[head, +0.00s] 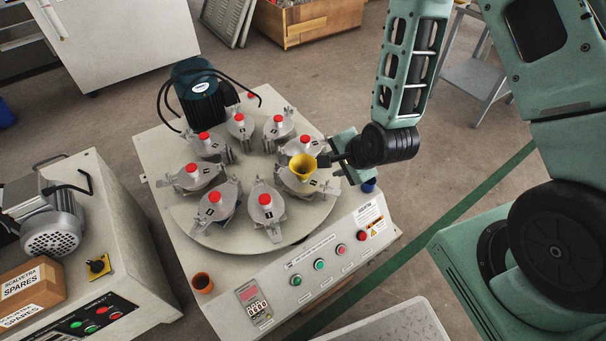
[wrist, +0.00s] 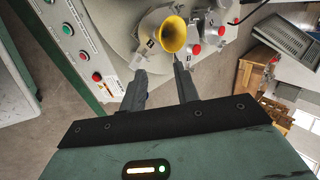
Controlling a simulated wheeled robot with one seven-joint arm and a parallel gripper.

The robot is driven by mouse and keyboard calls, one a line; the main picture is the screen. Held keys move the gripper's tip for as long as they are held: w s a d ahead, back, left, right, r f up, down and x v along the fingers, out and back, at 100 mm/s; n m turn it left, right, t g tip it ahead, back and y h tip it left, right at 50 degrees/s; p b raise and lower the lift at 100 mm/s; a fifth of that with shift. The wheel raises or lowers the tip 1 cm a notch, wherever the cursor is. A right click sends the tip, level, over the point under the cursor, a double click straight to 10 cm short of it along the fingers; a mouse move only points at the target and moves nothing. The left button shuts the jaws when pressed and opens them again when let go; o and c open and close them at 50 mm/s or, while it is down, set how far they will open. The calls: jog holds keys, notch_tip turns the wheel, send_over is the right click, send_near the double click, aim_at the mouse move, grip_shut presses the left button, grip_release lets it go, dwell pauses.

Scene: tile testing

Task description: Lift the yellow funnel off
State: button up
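The yellow funnel (head: 303,165) sits wide mouth up on one of the grey metal jar stations at the right side of the round turntable (head: 290,236). In the wrist view the funnel (wrist: 173,35) lies just beyond my fingertips, with its round mouth facing the camera. My gripper (head: 328,160) is beside the funnel, on its right in the head view. In the wrist view my gripper (wrist: 161,70) has its two fingers apart with nothing visible held between them. Whether a finger touches the funnel I cannot tell. The funnel's lower stem is hidden.
Several other stations with red caps (head: 265,199) ring the turntable close by. A dark motor (head: 200,92) stands at the back. A control panel with buttons (head: 319,264) runs along the front edge, with an orange cup (head: 202,283) at its left and a blue one (head: 369,186) at its right.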

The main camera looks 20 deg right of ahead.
jog(key=shift+d+b+x, duration=0.2)
jog(key=shift+b+x, duration=1.15)
jog(key=shift+b, duration=0.95)
jog(key=b, duration=0.4)
send_near(299, 162)
jog(key=f, duration=0.4)
jog(key=s+f, duration=0.1)
jog(key=f, duration=0.1)
jog(key=shift+a, duration=0.2)
grip_shut()
